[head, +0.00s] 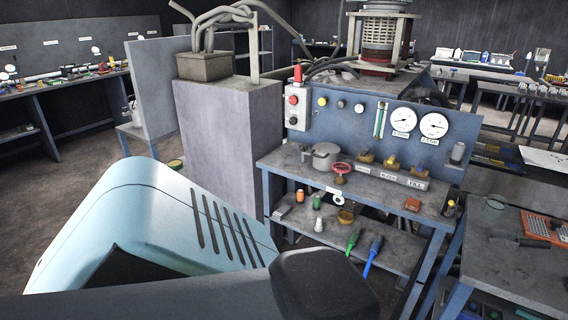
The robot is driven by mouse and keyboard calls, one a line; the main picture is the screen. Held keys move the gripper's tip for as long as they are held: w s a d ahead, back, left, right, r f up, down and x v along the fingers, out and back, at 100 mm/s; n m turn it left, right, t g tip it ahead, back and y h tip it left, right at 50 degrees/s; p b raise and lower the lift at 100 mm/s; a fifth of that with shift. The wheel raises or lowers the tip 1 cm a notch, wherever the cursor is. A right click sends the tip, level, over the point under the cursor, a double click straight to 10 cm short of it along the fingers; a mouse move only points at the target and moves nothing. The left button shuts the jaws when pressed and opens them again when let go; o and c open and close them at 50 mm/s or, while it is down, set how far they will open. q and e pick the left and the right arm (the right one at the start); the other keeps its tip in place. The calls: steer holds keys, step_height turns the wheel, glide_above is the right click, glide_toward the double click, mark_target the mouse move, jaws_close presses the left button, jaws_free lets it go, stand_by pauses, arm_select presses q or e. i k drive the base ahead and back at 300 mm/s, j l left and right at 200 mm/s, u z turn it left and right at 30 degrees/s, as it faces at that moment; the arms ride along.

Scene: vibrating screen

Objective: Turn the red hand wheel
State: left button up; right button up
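The red hand wheel (341,168) is small and round. It sits at the front edge of the grey bench (290,172), in front of the blue-grey panel (350,112). A grey pot-like vessel (321,157) stands just behind and left of it. Its face and spokes are too small to read clearly, so I cannot tell how far it is turned. Large light-blue and black parts of my own body fill the lower left foreground. Neither of my gripper's fingertips shows, and nothing of mine is seen touching the wheel.
The panel carries two round gauges (404,120) and a switch box (297,106) with a red button. Brass valves (391,163) stand right of the wheel. Tools, including a blue-handled screwdriver (373,255), lie on the lower shelf. A side table (510,267) stands at right.

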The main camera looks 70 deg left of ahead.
mark_target(341, 169)
steer(key=u, duration=1.8)
